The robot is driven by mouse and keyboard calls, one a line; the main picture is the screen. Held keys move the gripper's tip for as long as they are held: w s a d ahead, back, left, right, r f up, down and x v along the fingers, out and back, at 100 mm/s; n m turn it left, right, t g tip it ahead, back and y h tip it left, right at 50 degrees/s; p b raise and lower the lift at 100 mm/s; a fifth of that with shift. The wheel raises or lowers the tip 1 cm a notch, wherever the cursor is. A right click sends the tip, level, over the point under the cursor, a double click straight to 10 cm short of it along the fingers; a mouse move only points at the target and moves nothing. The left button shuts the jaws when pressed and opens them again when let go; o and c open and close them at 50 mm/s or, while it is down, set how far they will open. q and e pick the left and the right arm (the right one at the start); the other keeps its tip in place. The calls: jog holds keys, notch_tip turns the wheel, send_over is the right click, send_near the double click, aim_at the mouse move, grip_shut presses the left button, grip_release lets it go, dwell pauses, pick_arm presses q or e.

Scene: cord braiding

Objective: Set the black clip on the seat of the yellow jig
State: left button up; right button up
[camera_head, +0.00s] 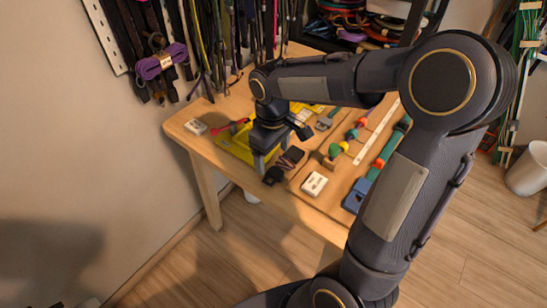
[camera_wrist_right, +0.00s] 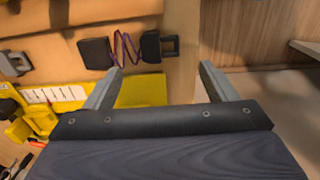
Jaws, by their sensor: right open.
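The yellow jig (camera_head: 233,147) lies on the wooden table, partly hidden behind my right arm; in the right wrist view its yellow base (camera_wrist_right: 142,90) extends behind a finger. My right gripper (camera_head: 271,157) points down over the near edge of the jig. Its fingers are open (camera_wrist_right: 162,68), with nothing seen between them. A black block (camera_head: 272,176) lies on the table near the gripper, close to the front edge. In the right wrist view a black block (camera_wrist_right: 96,52) and a black clip-like piece (camera_wrist_right: 151,46) are joined by purple cord, beyond the fingertips. My left gripper is out of view.
A small white box (camera_head: 314,184) and a blue piece (camera_head: 355,196) lie right of the gripper. A red-handled tool (camera_head: 237,126) and another white box (camera_head: 195,127) lie left. Cords hang on the wall behind.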

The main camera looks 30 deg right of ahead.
aim_at(273, 175)
notch_tip(273, 175, down, 7)
jog(key=shift+f+b, duration=0.15)
jog(key=shift+b, duration=0.45)
jog(key=c, duration=1.1)
